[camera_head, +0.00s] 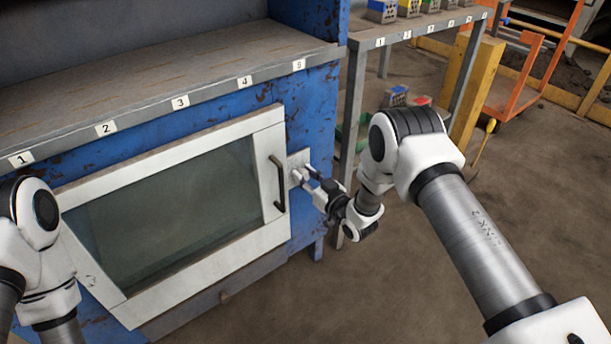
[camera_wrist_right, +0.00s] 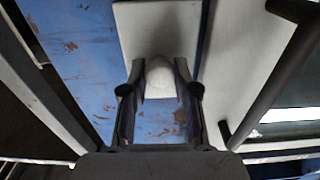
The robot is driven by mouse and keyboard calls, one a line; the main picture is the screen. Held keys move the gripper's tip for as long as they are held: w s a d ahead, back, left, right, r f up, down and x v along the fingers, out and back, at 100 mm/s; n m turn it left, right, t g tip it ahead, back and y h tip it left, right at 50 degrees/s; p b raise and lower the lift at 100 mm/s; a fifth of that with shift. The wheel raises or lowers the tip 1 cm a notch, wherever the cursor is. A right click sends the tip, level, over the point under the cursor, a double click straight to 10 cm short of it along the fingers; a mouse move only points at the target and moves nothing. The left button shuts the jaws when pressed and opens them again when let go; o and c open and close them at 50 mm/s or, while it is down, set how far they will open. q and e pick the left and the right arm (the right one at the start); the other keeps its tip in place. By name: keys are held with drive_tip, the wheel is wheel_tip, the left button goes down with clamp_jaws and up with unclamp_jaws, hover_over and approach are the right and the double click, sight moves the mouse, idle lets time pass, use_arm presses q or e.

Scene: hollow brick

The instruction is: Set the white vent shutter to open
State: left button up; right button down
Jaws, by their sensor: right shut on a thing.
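The white vent shutter (camera_head: 299,159) is a small pale plate on the blue front, just right of the door's black handle. In the right wrist view its plate (camera_wrist_right: 158,28) carries a rounded white knob (camera_wrist_right: 160,78). My right gripper (camera_head: 299,176) is at the plate, and in the right wrist view its two fingers (camera_wrist_right: 160,95) are closed on either side of the knob. The fingers hide part of the plate in the head view. My left arm shows at the left edge, but its gripper is out of view.
A white-framed glass door (camera_head: 180,205) with a black vertical handle (camera_head: 279,184) is close left of the gripper. A grey shelf (camera_head: 150,80) with numbered tags is above. A grey rack (camera_head: 352,110) with coloured bricks stands to the right. The floor in front is clear.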

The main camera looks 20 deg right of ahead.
drive_tip(key=w+d, duration=0.1)
drive_tip(key=d, duration=0.1)
drive_tip(key=d+b, duration=0.1)
drive_tip(key=d, duration=0.2)
drive_tip(key=w+d, duration=0.1)
drive_tip(key=d, duration=0.1)
drive_tip(key=shift+w+d, duration=0.2)
drive_tip(key=shift+w, duration=0.15)
drive_tip(key=shift+w+d+r, duration=0.1)
drive_tip(key=shift+d, duration=0.1)
drive_tip(key=c, duration=0.9)
unclamp_jaws()
drive_tip(key=shift+d, duration=0.1)
drive_tip(key=v, duration=1.2)
